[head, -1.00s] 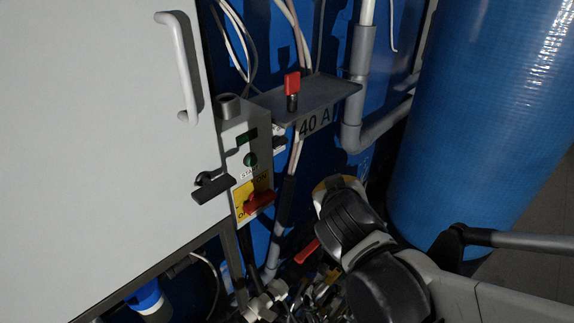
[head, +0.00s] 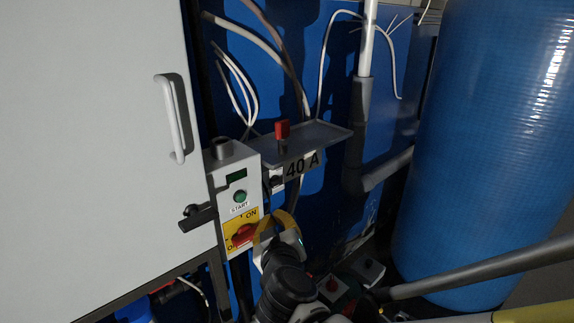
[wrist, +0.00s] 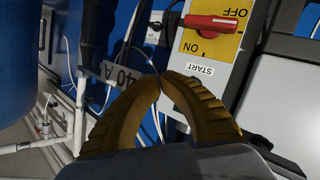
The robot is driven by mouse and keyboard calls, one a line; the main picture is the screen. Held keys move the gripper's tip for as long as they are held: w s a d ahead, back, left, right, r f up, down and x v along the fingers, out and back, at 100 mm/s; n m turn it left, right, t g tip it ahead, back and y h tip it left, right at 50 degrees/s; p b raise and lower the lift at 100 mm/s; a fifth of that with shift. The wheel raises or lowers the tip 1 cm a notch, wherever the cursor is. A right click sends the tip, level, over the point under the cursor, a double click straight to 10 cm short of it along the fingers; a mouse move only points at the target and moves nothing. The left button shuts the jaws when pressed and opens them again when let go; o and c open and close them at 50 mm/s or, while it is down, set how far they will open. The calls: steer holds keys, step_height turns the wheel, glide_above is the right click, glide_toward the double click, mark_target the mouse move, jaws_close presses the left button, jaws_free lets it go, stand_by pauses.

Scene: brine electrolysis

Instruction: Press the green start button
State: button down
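The green start button (head: 240,197) is on the narrow grey control box (head: 228,170), above a START label and below a dark display. Below it is a yellow plate (head: 239,222) marked ON and OFF with a red rotary switch (head: 245,236). My gripper (head: 278,216) is just right of this plate, lower than the button. In the wrist view the yellow fingertips (wrist: 161,79) meet with nothing visible between them. The START label (wrist: 200,69) shows upside down there beside the right finger.
A grey shelf (head: 315,140) marked 40 A, with a red-topped part (head: 282,131), juts out right of the box. A black handle (head: 197,216) sticks out at its left. A white cabinet door (head: 90,130) and a large blue tank (head: 485,140) flank the space.

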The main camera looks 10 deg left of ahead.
mark_target(250, 194)
steer(key=w+a, duration=0.2)
steer(key=a, duration=0.1)
steer(key=w+a, duration=0.3)
steer(key=shift+w, duration=0.15)
steer(key=shift+a, duration=0.1)
stand_by(1.4)
steer(key=shift+w+a+b, duration=0.25)
steer(key=shift+b, duration=0.1)
steer(key=shift+w+a, duration=0.35)
steer(key=shift+a, duration=0.05)
stand_by(0.8)
steer(key=shift+s+d, duration=0.65)
steer(key=shift+d, duration=0.1)
steer(key=s+d, duration=0.3)
steer(key=shift+s+d, duration=0.1)
steer(key=shift+d, duration=0.3)
stand_by(0.3)
